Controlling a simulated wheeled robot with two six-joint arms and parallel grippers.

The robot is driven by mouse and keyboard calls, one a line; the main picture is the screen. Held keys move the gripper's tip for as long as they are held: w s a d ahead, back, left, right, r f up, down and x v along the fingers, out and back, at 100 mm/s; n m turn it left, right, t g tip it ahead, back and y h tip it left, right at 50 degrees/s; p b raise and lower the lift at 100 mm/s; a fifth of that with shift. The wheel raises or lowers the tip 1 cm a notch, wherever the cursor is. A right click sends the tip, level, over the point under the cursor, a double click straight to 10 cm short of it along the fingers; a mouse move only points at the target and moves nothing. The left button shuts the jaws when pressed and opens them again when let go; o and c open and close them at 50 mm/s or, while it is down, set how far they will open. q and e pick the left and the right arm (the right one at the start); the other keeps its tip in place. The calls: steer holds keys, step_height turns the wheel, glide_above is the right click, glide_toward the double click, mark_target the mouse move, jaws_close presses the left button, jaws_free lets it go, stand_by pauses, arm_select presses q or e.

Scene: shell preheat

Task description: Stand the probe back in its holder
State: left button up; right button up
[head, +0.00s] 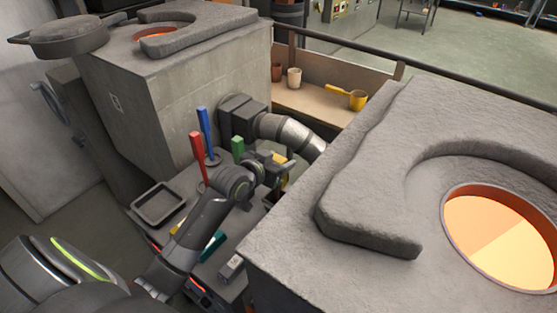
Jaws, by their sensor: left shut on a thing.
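My left gripper (272,168) is low over the cart, between the two furnace blocks. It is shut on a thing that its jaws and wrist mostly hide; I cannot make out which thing. A small yellow piece (281,158) shows right beside the jaws. A red handle (198,147), a blue handle (206,132) and a green handle (238,147) stand roughly upright just left of the gripper. I cannot tell which thing is the probe, and its holder is not clearly visible. My right gripper is not in view.
The right furnace block (282,244) with a glowing opening (500,235) stands close to my left gripper. A left block (150,100) stands behind the cart. A shallow tray (136,207), a teal item (213,245) and a grey block (232,267) lie on the cart. Cups stand on a shelf (310,103).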

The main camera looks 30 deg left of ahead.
arm_select(q)
steer(key=o, duration=1)
steer(key=shift+f, duration=0.1)
steer(key=shift+r, duration=0.2)
steer(key=b+v, duration=0.1)
steer(key=v, duration=1.1)
steer(key=shift+f, duration=0.1)
